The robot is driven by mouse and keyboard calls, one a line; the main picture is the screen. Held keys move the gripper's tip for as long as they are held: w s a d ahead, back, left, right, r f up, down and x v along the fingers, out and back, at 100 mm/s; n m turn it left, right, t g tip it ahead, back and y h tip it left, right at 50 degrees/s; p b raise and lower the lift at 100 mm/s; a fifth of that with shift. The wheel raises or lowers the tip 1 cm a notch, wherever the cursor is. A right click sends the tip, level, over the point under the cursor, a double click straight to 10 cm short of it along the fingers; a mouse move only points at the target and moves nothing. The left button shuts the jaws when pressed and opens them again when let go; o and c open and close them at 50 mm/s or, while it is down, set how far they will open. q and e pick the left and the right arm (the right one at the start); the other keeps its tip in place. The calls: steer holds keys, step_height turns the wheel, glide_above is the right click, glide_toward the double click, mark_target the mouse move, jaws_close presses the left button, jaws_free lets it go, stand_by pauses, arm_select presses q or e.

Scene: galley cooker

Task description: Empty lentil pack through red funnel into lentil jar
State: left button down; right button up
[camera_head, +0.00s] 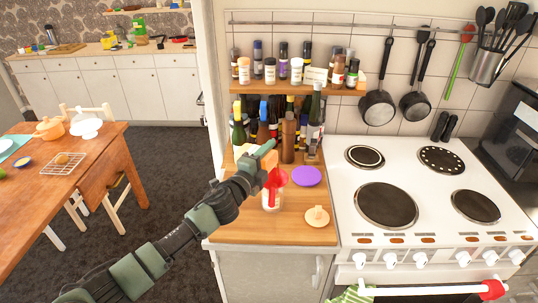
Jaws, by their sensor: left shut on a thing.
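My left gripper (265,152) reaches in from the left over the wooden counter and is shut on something. A pale orange thing (243,150), possibly the lentil pack, shows behind the gripper; the gripper and forearm hide much of it. The red funnel (278,178) is just below and right of the gripper. It sits at the mouth of a clear jar (271,201) standing on the counter. Red shows inside the jar, perhaps the funnel's stem. I cannot make out lentils. My right gripper is not in view.
A tan lid with a knob (317,215) lies right of the jar, and a purple disc (307,176) behind it. Several bottles (289,138) stand close behind under a spice shelf (300,88). The white cooker (428,190) adjoins on the right. The counter's front edge is clear.

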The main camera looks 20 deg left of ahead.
arm_select(q)
steer(key=shift+f+m, duration=0.2)
steer(key=shift+m, duration=0.3)
stand_by(3.7)
